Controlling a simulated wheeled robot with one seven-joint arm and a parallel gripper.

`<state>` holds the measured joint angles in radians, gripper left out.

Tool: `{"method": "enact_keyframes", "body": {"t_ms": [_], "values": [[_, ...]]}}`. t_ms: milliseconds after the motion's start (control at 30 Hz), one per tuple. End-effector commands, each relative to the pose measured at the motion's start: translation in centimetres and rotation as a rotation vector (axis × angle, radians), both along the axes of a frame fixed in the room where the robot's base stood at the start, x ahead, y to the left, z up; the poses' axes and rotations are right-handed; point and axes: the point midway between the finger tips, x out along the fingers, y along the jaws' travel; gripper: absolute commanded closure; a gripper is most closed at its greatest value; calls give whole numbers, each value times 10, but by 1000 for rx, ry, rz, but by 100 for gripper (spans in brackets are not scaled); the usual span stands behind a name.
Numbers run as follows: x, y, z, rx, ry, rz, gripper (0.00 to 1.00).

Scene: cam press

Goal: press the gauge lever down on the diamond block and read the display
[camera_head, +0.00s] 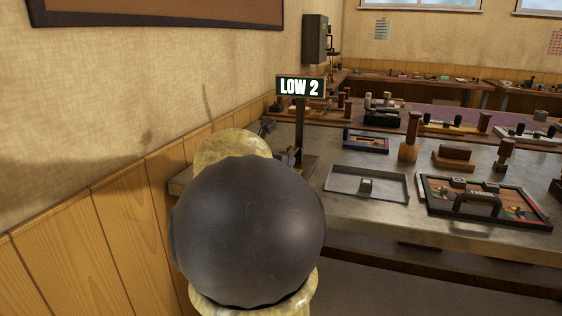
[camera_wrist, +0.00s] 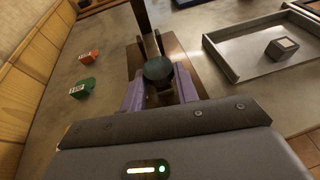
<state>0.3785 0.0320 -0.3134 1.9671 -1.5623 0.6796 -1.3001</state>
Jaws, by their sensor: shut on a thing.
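The gauge stands on a brown base with a dark post (camera_head: 300,130). Its display (camera_head: 300,87) at the top reads "LOW 2". In the wrist view, my gripper (camera_wrist: 160,85) has its purple fingers on either side of a dark green round knob (camera_wrist: 158,69) in front of the post, shut on it. The knob looks like the end of the gauge lever. Whatever lies under the knob is hidden. In the head view my arm covers most of the gauge base and gripper. A small grey block with a pale top (camera_wrist: 283,47) sits in the tray; I cannot tell if any block is the diamond one.
A shallow grey tray (camera_head: 340,192) is right of the gauge. A red tagged piece (camera_wrist: 89,56) and a green tagged piece (camera_wrist: 83,89) lie left of it. A framed board with a handle (camera_head: 545,222) is further right. The wall is close on the left.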

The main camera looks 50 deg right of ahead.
Motion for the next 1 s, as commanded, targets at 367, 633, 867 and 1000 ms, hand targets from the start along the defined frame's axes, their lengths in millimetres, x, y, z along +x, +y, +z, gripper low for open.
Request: {"method": "enact_keyframes", "body": {"t_ms": [367,633,867,1000], "values": [[-1,1,-6,10,5,-3,48],[-1,4,-2,8,2,-1,48],[-4,32,10,6,1,2,48],[-9,58,19,8,2,2,48]]}}
